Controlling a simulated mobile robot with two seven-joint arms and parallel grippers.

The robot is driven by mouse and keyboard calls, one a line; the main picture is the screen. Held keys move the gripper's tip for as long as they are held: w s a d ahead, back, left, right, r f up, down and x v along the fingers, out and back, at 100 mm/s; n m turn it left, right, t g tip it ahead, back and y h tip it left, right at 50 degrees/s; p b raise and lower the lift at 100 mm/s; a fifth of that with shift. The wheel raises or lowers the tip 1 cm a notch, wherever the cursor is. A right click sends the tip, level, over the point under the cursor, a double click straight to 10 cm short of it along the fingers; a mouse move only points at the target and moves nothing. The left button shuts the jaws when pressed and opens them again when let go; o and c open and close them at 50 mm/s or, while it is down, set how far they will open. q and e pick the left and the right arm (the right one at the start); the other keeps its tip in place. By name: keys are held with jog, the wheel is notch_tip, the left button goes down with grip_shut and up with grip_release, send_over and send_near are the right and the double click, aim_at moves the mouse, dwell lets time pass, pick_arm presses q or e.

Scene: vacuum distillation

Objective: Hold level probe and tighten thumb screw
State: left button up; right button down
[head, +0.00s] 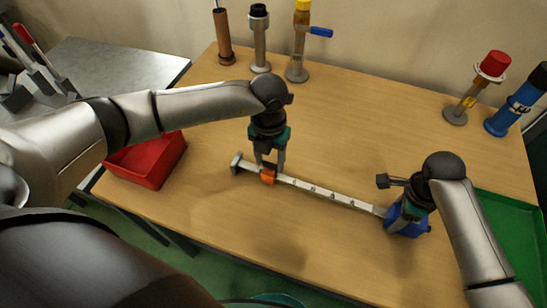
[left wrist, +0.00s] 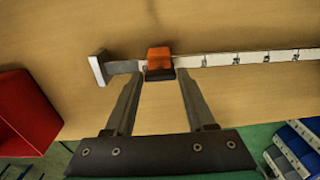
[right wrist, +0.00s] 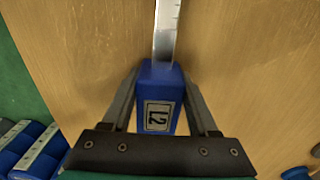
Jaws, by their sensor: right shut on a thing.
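The level probe is a long, pale, marked bar (head: 330,194) with a blue head (head: 408,220) labelled "L2" at its right end. My right gripper (right wrist: 160,72) is shut on this blue head, one finger on each side. An orange block (head: 268,176) sits around the bar near its left end, with a grey end piece (left wrist: 98,69) beyond it. My left gripper (left wrist: 156,72) is open, its fingertips just short of the orange block and spread either side of it. I cannot make out a separate thumb screw.
A red bin (head: 150,160) stands left of the probe, and a green tray (head: 508,232) lies at the right edge. Several upright instruments (head: 260,38) stand along the back, including a red-topped one (head: 490,70). The table's middle behind the bar is clear.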

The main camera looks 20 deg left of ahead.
pick_arm(q)
grip_shut()
dwell(0.4)
jog(key=m, duration=0.4)
jog(key=shift+m, duration=0.4)
jog(key=m, duration=0.4)
jog(key=shift+m, duration=0.3)
jog(key=m, duration=0.4)
jog(key=shift+m, duration=2.2)
jog(key=shift+o, duration=2.2)
grip_release()
